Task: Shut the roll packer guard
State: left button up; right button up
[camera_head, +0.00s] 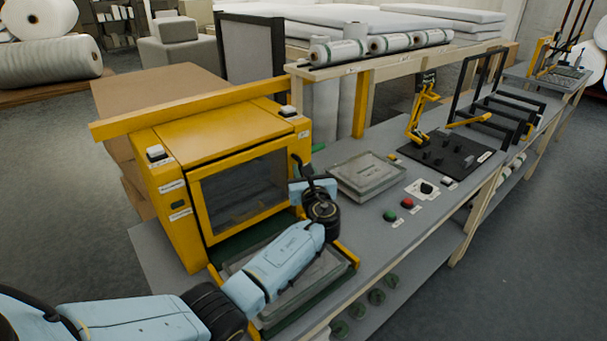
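The roll packer is a yellow box machine (180,218) on the grey bench. Its guard (240,190), a dark window in a yellow frame, covers most of the front face. A dark green strip shows below its lower edge; I cannot tell whether the guard is fully closed. My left arm reaches in from the lower left, across the tray in front of the machine. My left gripper (301,172) is at the guard's right side, close to the frame. Its fingers are small and dark, so contact and opening are unclear. My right gripper is out of view.
A clear-lidded tray (367,177) lies right of the machine, with red (407,203) and green (390,216) buttons nearby. A yellow bar (190,109) crosses behind the machine top. A black plate with a yellow clamp (422,110) stands farther right. White rolls (338,50) lie on a shelf behind.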

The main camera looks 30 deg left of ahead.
pick_arm(q)
jog(key=shift+o, duration=0.2)
jog(key=shift+f, duration=0.15)
jog(key=p+v, duration=0.1)
jog(key=v, duration=1.2)
jog(key=shift+s, duration=0.25)
